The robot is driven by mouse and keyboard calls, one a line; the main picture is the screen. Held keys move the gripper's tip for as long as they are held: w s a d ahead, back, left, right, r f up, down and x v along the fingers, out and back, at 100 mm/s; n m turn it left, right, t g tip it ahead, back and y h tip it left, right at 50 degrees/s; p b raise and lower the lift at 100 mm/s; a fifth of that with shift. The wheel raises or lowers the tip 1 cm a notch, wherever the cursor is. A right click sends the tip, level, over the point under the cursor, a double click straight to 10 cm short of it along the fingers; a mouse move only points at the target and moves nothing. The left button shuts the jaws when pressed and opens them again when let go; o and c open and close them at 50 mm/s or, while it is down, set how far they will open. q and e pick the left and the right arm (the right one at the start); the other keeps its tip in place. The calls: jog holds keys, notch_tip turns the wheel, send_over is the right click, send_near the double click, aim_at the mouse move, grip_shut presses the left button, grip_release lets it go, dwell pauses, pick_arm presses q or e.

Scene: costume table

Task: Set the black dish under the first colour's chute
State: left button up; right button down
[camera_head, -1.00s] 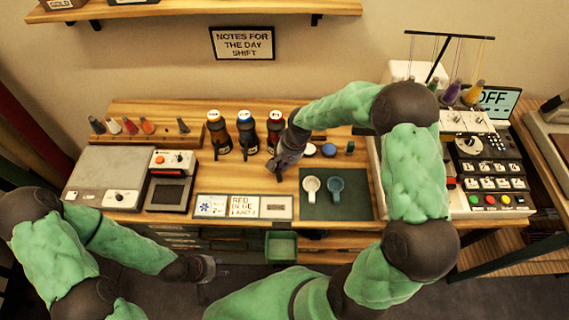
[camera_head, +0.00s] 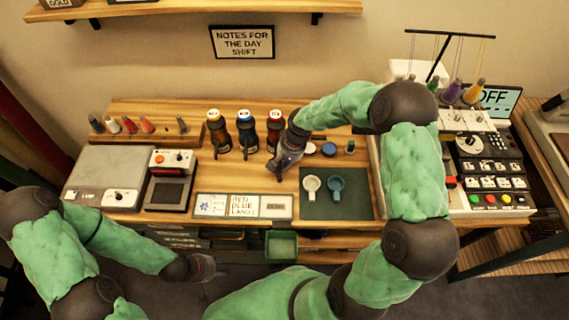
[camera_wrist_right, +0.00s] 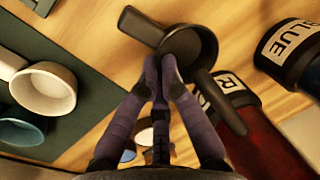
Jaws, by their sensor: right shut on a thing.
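The black dish (camera_wrist_right: 190,47), a small round cup with a flat handle, shows in the right wrist view at my right fingertips. My right gripper (camera_wrist_right: 161,62) is shut on its near side. The dark spout (camera_wrist_right: 229,103) of the red bottle (camera_wrist_right: 255,130) ends beside the dish's rim; I cannot tell whether it is over it. In the head view my right gripper (camera_head: 278,170) is in front of the red-capped bottle (camera_head: 275,130), and the dish is too dark to pick out. My left gripper (camera_head: 208,268) is low in front of the table; its jaws are unclear.
A blue-capped bottle (camera_head: 247,132) and an orange-capped one (camera_head: 218,132) stand left of the red one. A card (camera_head: 244,206) reads RED, BLUE and a third line. White (camera_head: 311,185) and blue (camera_head: 336,186) cups sit on a green mat (camera_head: 352,207).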

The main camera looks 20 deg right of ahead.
jog(key=shift+f, duration=0.3)
dwell(0.5)
jog(key=c, duration=1.4)
grip_release()
jog(key=shift+o, duration=0.2)
jog(key=shift+d, duration=0.1)
jog(key=shift+w+r, duration=0.1)
jog(key=shift+r, duration=0.05)
jog(key=shift+r, duration=0.35)
jog(key=shift+a+p+v, duration=0.15)
jog(key=shift+p+v, duration=0.6)
jog(key=shift+v, duration=0.2)
jog(key=shift+a+p+v, duration=0.15)
jog(key=shift+p+v, duration=0.55)
jog(key=shift+v, duration=0.2)
jog(key=shift+w+a+r, duration=0.1)
jog(key=shift+w+a, duration=0.05)
jog(key=shift+w, duration=0.05)
jog(key=shift+s, duration=0.1)
